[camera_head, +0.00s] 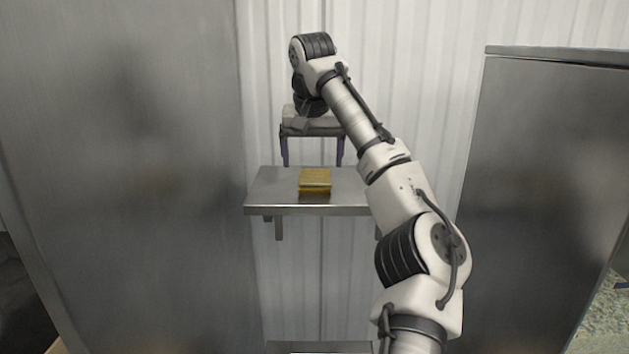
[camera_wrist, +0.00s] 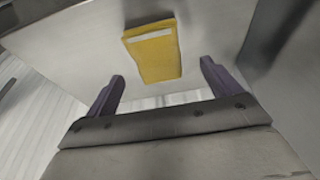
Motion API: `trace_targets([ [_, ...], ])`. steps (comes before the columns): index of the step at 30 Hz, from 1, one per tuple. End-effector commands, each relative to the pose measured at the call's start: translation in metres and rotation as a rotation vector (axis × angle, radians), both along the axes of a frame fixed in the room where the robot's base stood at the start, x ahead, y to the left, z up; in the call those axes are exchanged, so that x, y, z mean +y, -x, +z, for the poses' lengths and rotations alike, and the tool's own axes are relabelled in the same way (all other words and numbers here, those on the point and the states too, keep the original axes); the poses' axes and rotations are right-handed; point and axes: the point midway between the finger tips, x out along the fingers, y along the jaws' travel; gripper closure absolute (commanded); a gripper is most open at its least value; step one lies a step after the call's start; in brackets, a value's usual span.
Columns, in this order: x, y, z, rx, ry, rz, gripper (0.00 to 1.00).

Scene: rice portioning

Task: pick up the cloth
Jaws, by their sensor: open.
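The cloth (camera_head: 315,180) is a folded yellow block lying on a small metal shelf (camera_head: 270,194). In the wrist view the cloth (camera_wrist: 153,52) shows ahead of the fingers, near the middle, with a pale strip along one edge. My gripper (camera_head: 312,163) is open and empty, pointing down above the shelf. In the head view its two purple fingers hang apart, just above the cloth in the picture. In the wrist view my gripper (camera_wrist: 161,78) has one finger to each side of the cloth's near end, and no contact shows.
A large metal cabinet (camera_head: 130,170) stands close on the left and another (camera_head: 545,190) on the right. A white corrugated wall (camera_head: 420,70) is behind the shelf. The shelf around the cloth looks bare; my arm hides its right part.

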Motion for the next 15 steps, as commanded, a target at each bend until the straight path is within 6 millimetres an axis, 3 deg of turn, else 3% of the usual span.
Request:
trace_targets([
  [7, -0.004, -0.008, -0.031, 0.004, -0.002, 0.001, 0.11],
  [15, -0.004, -0.01, -0.041, 0.001, 0.0, -0.001, 0.11],
])
